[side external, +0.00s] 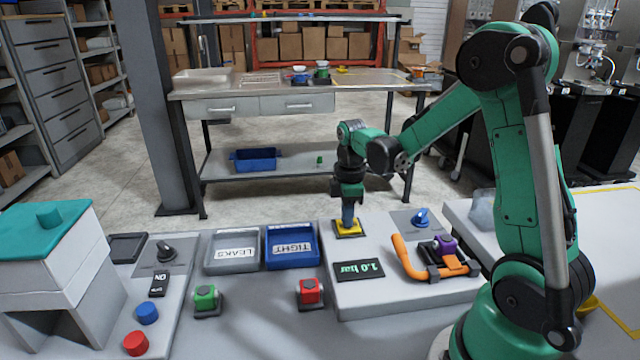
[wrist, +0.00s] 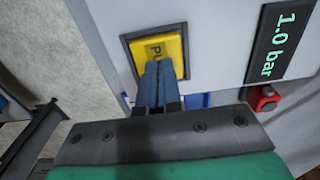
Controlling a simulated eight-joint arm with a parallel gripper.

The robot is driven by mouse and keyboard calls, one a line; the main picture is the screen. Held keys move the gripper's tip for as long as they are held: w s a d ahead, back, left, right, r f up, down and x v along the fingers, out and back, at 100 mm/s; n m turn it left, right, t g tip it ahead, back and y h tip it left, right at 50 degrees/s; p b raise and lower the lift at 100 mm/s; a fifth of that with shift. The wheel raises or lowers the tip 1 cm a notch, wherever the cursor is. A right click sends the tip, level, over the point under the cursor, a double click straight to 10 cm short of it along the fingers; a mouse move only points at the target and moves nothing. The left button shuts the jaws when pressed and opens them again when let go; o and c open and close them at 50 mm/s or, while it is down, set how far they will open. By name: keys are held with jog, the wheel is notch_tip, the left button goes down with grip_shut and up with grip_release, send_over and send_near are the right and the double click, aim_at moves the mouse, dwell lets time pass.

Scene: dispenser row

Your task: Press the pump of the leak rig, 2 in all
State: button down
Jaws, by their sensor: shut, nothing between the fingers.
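The leak rig is a light grey block (side external: 400,300) right of centre in the side external view. Its pump is a yellow square plate (side external: 348,229) in a dark frame at the block's far left corner, and it also shows in the wrist view (wrist: 165,50) with partly hidden lettering. My gripper (side external: 348,224) points down with its fingers shut and empty. In the wrist view the fingertips (wrist: 158,68) are over the yellow plate and hide part of it. I cannot tell for sure whether they touch it. The display (side external: 359,270) reads 1.0 bar, also in the wrist view (wrist: 278,42).
On the rig are a blue knob (side external: 421,217) and an orange-handled clamp (side external: 412,262) with a purple part.

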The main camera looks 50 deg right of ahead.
jog(key=shift+f, duration=0.15)
notch_tip(320, 180, up, 14)
dwell(0.7)
dwell(2.5)
jog(key=t, duration=0.3)
jog(key=f+t, duration=0.1)
jog(key=t, duration=0.2)
jog(key=s+f+t, duration=0.1)
jog(key=t, duration=0.2)
jog(key=shift+d+m+h, duration=0.2)
jog(key=shift+m+h, duration=0.1)
jog(key=shift+f, duration=0.1)
jog(key=shift+f, duration=4.4)
jog(key=shift+f, duration=0.1)
